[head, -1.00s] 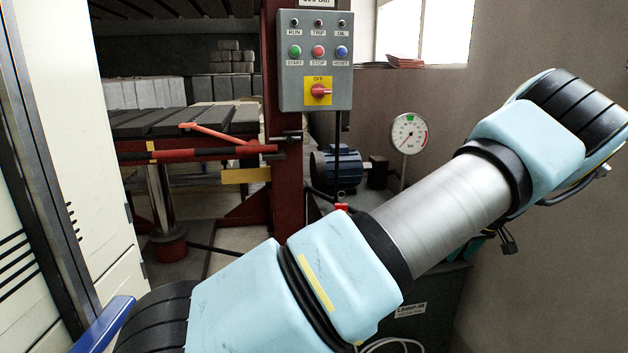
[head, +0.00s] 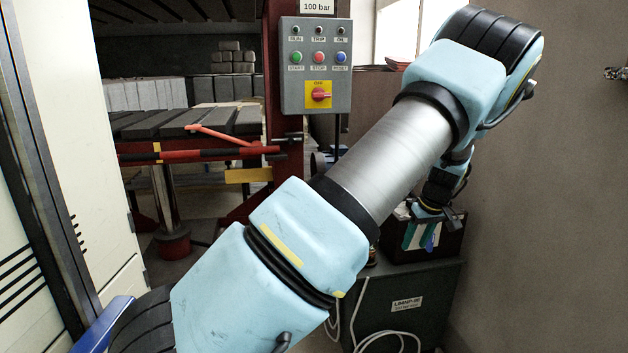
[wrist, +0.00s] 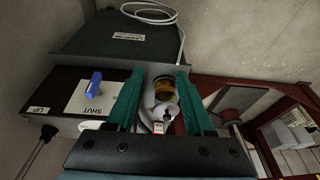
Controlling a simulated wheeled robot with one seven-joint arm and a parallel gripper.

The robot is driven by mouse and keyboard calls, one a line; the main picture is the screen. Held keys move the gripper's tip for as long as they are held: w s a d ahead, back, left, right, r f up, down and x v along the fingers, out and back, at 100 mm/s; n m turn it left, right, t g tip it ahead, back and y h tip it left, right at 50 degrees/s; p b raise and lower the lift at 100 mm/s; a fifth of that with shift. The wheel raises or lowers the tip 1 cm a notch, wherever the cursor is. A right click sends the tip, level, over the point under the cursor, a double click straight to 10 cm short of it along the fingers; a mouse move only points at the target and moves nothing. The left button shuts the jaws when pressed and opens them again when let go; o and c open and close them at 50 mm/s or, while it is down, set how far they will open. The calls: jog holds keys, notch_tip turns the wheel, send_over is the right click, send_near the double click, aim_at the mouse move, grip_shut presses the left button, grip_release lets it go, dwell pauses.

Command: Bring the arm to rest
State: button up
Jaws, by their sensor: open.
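My arm (head: 390,150) reaches from the lower left up to the right, then bends down at the wrist. My gripper (head: 420,236) hangs at the right, pointing down above a dark green cabinet (head: 400,305). In the wrist view my gripper (wrist: 160,75) has its two teal fingers apart, with nothing held. A pale rounded fitting with an amber and black part (wrist: 165,92) shows between the fingers, beyond them. I cannot tell how far below it is. No cloth is in view.
A dark box with a blue lever (wrist: 95,83) stands on the cabinet, close to the gripper. A red press frame (head: 285,165) with a grey control box (head: 316,65) stands behind my arm. A white cabinet (head: 70,150) is at the left. A bare wall (head: 560,200) is at the right.

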jog(key=s+a+r+p, duration=0.1)
jog(key=a+r, duration=0.2)
jog(key=a, duration=0.3)
jog(key=s+a+r+g+p, duration=0.1)
jog(key=a+r, duration=0.2)
jog(key=a, duration=0.3)
jog(key=s+a+r+p, duration=0.1)
jog(key=a+r, duration=0.1)
jog(key=a, duration=0.4)
jog(key=s+a+r+m+p, duration=0.2)
jog(key=s+a+r, duration=0.2)
jog(key=s+a, duration=0.4)
jog(key=s+a+r+m+h+p, duration=0.1)
jog(key=s+a+r, duration=0.3)
jog(key=s+a, duration=0.3)
jog(key=shift+s+a+m+p, duration=0.35)
jog(key=shift+s+m+p, duration=0.05)
jog(key=shift+s, duration=0.55)
jog(key=shift+r, duration=0.1)
